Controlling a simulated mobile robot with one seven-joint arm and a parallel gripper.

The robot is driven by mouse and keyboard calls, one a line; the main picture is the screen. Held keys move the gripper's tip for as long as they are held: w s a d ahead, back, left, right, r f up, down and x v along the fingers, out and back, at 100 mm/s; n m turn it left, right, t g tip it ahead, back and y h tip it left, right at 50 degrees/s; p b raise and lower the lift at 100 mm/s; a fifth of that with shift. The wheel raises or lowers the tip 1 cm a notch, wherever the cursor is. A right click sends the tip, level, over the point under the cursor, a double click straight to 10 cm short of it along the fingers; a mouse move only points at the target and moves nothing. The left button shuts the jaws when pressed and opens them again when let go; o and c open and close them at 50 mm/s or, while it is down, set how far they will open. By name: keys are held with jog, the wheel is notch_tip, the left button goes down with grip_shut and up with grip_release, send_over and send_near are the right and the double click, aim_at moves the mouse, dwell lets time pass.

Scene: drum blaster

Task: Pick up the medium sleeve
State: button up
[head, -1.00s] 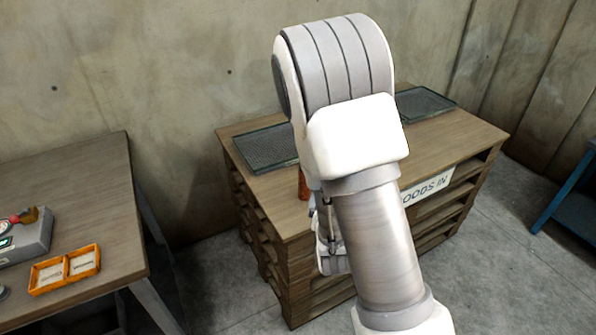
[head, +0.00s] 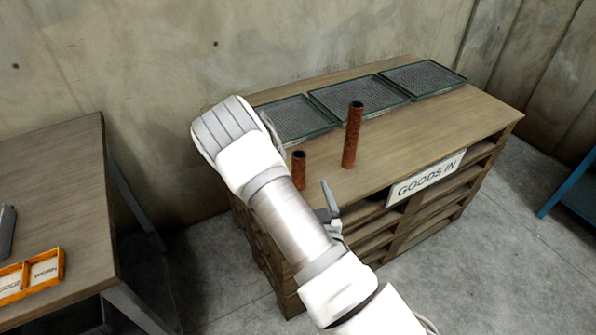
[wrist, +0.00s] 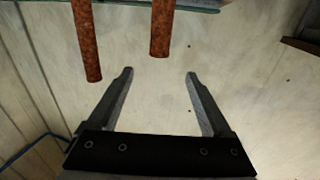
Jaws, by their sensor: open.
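Two rust-brown upright tubes stand on the wooden goods-in bench (head: 440,135) in the head view: a taller sleeve (head: 352,136) and a shorter sleeve (head: 299,171) to its left, close to my arm. I cannot tell which is the medium one, and my arm may hide another. In the wrist view, which looks upside down, the taller sleeve (wrist: 86,38) is at upper left and the shorter sleeve (wrist: 162,27) at upper centre. My gripper (wrist: 160,74) is open and empty, its fingers pointing toward the sleeves without touching them. In the head view it is partly hidden behind my arm.
Three mesh trays lie along the back of the bench: left (head: 297,118), middle (head: 358,96) and right (head: 424,79). A "GOODS IN" sign (head: 426,178) is on its front. A wooden table (head: 60,190) with an orange two-part tray (head: 32,277) stands left. Bench top right of the sleeves is clear.

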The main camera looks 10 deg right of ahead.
aim_at(298, 152)
jog(key=w+b, duration=0.2)
jog(key=b, duration=0.1)
jog(key=w+b, duration=0.2)
jog(key=b, duration=0.2)
jog(key=w+b, duration=0.2)
jog(key=b, duration=0.2)
jog(key=shift+w+f, duration=0.15)
jog(key=shift+f, duration=0.1)
jog(key=w, duration=0.4)
jog(key=shift+a+r, duration=0.1)
jog(key=shift+r, duration=0.1)
jog(key=shift+w+b, duration=0.45)
jog(key=shift+w, duration=2.65)
jog(key=shift+c, duration=0.3)
grip_shut()
jog(key=shift+r, duration=0.15)
